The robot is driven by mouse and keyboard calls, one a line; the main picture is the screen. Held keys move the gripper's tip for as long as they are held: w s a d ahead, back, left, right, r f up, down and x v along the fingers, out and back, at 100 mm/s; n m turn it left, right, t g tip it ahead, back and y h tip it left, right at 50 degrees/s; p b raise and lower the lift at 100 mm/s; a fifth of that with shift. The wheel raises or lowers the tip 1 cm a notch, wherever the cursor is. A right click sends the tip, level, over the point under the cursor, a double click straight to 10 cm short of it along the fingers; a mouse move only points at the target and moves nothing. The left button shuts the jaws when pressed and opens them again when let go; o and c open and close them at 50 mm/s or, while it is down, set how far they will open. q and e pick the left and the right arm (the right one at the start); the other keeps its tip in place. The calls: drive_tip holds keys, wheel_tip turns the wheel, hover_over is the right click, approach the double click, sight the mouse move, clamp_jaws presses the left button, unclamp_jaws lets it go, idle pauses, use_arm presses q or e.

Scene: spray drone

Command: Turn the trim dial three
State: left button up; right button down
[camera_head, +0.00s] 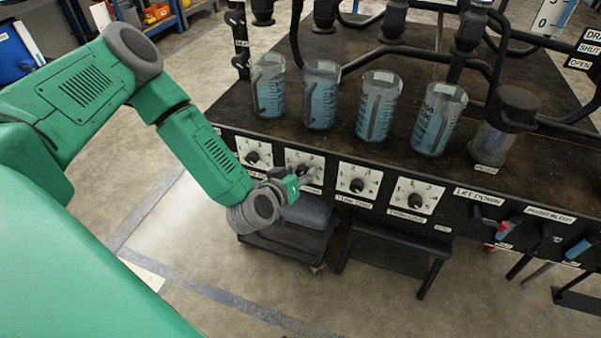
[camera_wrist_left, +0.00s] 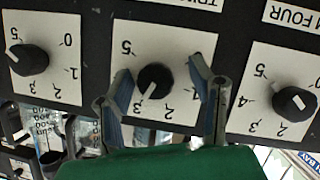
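The trim dial three is a black knob (camera_wrist_left: 155,80) on a white numbered plate, in the middle of the left wrist view, which sees the panel upside down. Its white mark points down and slightly left there, roughly towards the 3. In the head view it is the second dial (camera_head: 303,166) from the left, partly hidden by my gripper. My left gripper (camera_wrist_left: 162,82) is open, with one finger on each side of the knob; a gap shows at least on the right side. It also shows at the panel in the head view (camera_head: 300,180). My right gripper is not in view.
Neighbouring dials sit close on both sides: one on the right (camera_wrist_left: 294,100), by a label ending in FOUR, and one on the left (camera_wrist_left: 28,60). Several clear cups of blue liquid (camera_head: 320,98) stand above the panel. Levers (camera_head: 507,228) are at the right.

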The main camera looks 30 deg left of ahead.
use_arm(q)
drive_tip(key=shift+d, duration=0.15)
drive_tip(key=shift+s+r, duration=0.1)
drive_tip(key=shift+s, duration=0.05)
drive_tip(key=a+v, duration=0.1)
drive_tip(key=v, duration=1)
drive_tip(key=shift+s+d, duration=0.25)
drive_tip(key=shift+d, duration=0.15)
drive_tip(key=shift+d, duration=0.1)
